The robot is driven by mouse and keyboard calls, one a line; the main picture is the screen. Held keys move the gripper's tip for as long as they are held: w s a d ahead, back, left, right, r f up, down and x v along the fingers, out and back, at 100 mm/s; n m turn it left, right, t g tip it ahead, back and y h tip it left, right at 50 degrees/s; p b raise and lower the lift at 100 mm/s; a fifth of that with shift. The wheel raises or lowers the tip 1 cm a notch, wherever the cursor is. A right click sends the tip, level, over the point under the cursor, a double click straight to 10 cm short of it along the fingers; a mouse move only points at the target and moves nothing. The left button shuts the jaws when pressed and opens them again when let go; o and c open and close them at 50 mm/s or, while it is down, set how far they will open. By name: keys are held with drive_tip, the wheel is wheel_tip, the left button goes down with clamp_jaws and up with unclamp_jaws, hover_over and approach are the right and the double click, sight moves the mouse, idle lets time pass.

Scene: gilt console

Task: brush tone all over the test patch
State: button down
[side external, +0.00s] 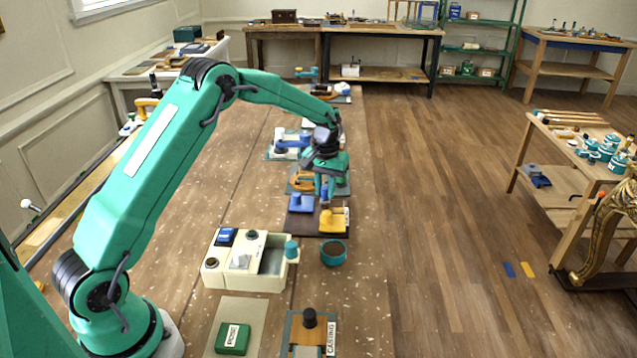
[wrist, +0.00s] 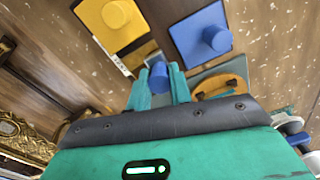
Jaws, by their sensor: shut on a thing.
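My gripper (side external: 325,188) is low over the worktable, among blue and yellow pieces. In the wrist view its two teal fingers (wrist: 159,88) are shut on a blue round-ended handle (wrist: 158,76), which I take to be the brush. Its bristles are hidden. A yellow block with a round knob (wrist: 110,28) lies beyond the fingers, up and left, with a white label at its edge. A blue block with a knob (wrist: 197,35) lies up and right. Both show in the side view, yellow (side external: 333,222) and blue (side external: 300,203). I cannot tell which surface is the test patch.
A yellow-orange curved tool (wrist: 220,86) lies right of the fingers. In the side view, a cream tray (side external: 215,278) and a teal round pot (side external: 333,253) stand nearer, with a green box (side external: 233,338) in front. The table's right strip is clear.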

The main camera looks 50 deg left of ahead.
drive_tip(key=shift+w+d, duration=1.85)
drive_tip(key=shift+s+a, duration=2.2)
drive_tip(key=shift+w+d, duration=2.2)
drive_tip(key=shift+s+d, duration=0.4)
drive_tip(key=shift+d, duration=0.1)
drive_tip(key=shift+s+a, duration=2.2)
drive_tip(key=shift+a, duration=0.1)
wheel_tip(320, 180, up, 8)
drive_tip(key=shift+f, duration=0.15)
